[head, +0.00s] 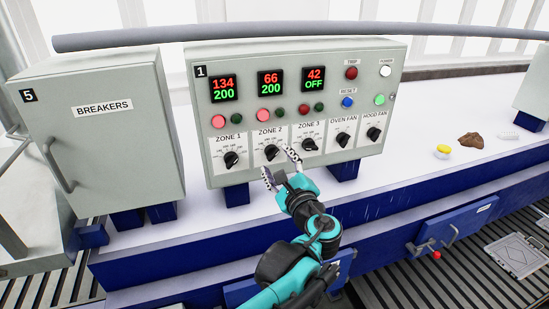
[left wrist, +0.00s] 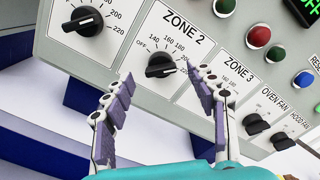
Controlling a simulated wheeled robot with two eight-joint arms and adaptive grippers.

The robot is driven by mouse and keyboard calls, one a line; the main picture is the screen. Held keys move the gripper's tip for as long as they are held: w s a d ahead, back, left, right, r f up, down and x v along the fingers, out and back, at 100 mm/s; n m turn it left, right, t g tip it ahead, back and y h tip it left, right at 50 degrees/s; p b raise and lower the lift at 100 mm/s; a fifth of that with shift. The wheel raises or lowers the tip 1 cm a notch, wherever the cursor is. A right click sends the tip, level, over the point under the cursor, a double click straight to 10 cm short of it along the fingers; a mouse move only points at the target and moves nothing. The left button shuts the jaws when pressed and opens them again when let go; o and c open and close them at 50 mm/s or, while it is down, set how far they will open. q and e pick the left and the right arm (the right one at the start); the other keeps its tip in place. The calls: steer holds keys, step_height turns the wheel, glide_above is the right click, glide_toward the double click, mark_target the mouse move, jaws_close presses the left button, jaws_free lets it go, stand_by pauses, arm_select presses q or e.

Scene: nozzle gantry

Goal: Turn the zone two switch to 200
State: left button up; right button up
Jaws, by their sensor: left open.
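The zone two switch (head: 271,152) is a black knob on the grey control panel (head: 395,75), below the zone two display (head: 270,85), which reads 66 in red and 200 in green. In the left wrist view the knob (left wrist: 160,65) has a dial marked OFF, 140, 160, 180. Its pointer mark appears to face right; the exact value is hard to read there. My left gripper (head: 280,167) is open, its fingers spread below and either side of the knob, apparently not touching it. The fingers (left wrist: 163,82) also show in the left wrist view. My right gripper is out of view.
The zone one knob (head: 231,159) and zone three knob (head: 309,144) flank the switch closely. The oven fan knob (head: 343,139) and hood fan knob (head: 374,134) are further right. A breaker cabinet (head: 110,150) stands at left. A yellow item (head: 443,149) and brown lump (head: 471,140) lie on the bench.

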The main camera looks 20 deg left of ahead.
arm_select(q)
steer(key=v, duration=0.9)
